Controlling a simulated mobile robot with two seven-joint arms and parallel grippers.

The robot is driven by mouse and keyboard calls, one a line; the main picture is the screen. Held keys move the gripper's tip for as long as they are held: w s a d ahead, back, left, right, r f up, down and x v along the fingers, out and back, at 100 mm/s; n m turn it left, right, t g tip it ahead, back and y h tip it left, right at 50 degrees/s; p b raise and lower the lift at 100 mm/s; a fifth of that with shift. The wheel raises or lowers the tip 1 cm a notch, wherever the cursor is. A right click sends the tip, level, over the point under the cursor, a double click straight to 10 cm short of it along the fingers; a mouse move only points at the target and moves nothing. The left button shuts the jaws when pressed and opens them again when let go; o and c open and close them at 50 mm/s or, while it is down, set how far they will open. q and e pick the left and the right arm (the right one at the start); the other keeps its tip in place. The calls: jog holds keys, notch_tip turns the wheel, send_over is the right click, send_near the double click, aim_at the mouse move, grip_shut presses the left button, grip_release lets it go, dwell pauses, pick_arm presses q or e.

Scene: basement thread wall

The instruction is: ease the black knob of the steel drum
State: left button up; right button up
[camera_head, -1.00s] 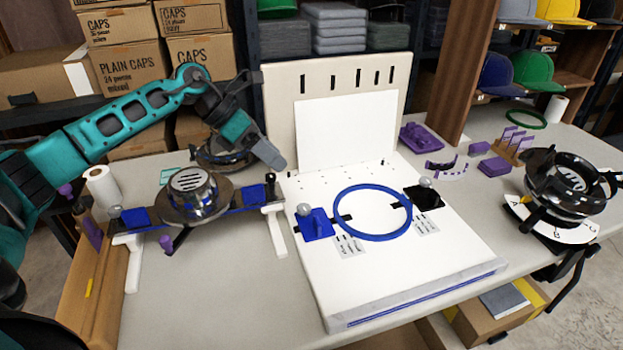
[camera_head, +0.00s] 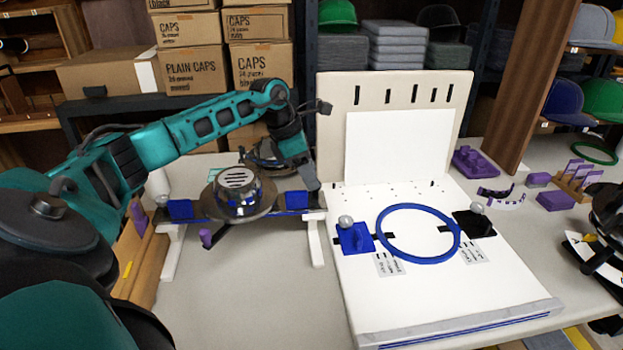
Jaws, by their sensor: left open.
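The shiny steel drum (camera_head: 236,194) has a slotted round top and a wide dish-like rim. It sits on a dark bar with a blue block (camera_head: 181,209) at its left and another blue block (camera_head: 297,200) at its right. A short arm with a purple end (camera_head: 206,238) sticks out below the rim. My left gripper (camera_head: 313,183) points down at the bar's right end, to the right of the drum. It is open; its fingertips overlap that end, and I cannot tell whether they touch it. The black knob is not clearly visible, probably behind the fingers.
A white board (camera_head: 440,290) with a blue ring (camera_head: 380,230) lies right of the drum, with an upright panel (camera_head: 335,120) behind it. White legs (camera_head: 171,252) carry the bar. Cardboard boxes (camera_head: 190,75) stand behind. The grey bench (camera_head: 250,300) is clear in front.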

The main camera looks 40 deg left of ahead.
pick_arm(q)
jog(key=shift+x, duration=0.8)
jog(key=shift+c, duration=0.3)
grip_shut()
